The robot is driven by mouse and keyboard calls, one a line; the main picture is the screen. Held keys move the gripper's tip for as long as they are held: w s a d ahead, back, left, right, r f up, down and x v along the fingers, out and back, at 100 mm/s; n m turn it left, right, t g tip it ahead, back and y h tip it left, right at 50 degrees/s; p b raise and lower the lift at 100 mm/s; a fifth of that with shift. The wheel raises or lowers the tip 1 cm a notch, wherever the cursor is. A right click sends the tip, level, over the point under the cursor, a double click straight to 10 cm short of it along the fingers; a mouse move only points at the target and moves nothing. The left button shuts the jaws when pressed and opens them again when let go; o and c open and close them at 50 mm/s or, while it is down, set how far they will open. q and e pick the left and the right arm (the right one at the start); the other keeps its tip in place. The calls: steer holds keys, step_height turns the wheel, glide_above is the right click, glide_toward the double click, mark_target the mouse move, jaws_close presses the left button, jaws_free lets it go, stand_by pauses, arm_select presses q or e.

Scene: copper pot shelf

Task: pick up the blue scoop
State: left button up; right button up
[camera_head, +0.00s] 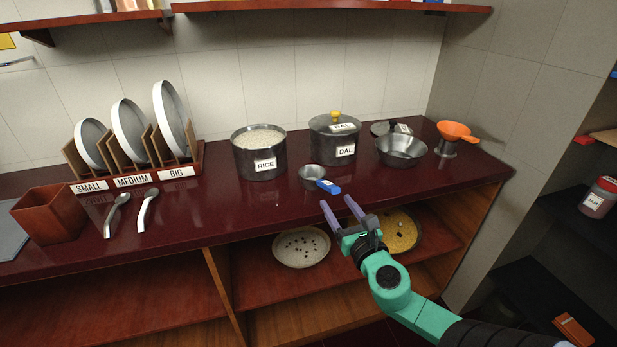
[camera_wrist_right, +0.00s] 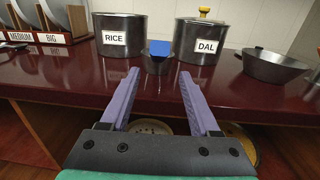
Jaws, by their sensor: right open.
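The blue scoop is a small metal cup (camera_head: 311,174) with a blue handle (camera_head: 328,187). It sits on the dark red counter in front of and between the RICE pot and the DAL pot, with its handle toward the counter's front edge. In the right wrist view its blue handle (camera_wrist_right: 159,48) faces me in front of the cup (camera_wrist_right: 157,65). My right gripper (camera_head: 339,206) has purple fingers spread open and empty, at the counter's front edge and short of the scoop. The fingers also show in the right wrist view (camera_wrist_right: 157,80), with the scoop ahead between them. My left gripper is not in view.
The RICE pot (camera_head: 259,152) and lidded DAL pot (camera_head: 334,138) stand close behind the scoop. Below the counter, a shelf holds a pale plate (camera_head: 301,260) and a yellow-filled one (camera_head: 404,232).

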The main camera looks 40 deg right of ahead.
mark_target(324, 187)
steer(key=x, duration=0.8)
steer(key=shift+w+f+p, duration=0.25)
steer(key=shift+w+p, duration=0.05)
steer(key=shift+w, duration=0.1)
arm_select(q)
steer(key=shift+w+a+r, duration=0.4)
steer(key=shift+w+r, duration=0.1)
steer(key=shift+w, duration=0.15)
arm_select(e)
steer(key=shift+s+a, duration=0.1)
jaws_close()
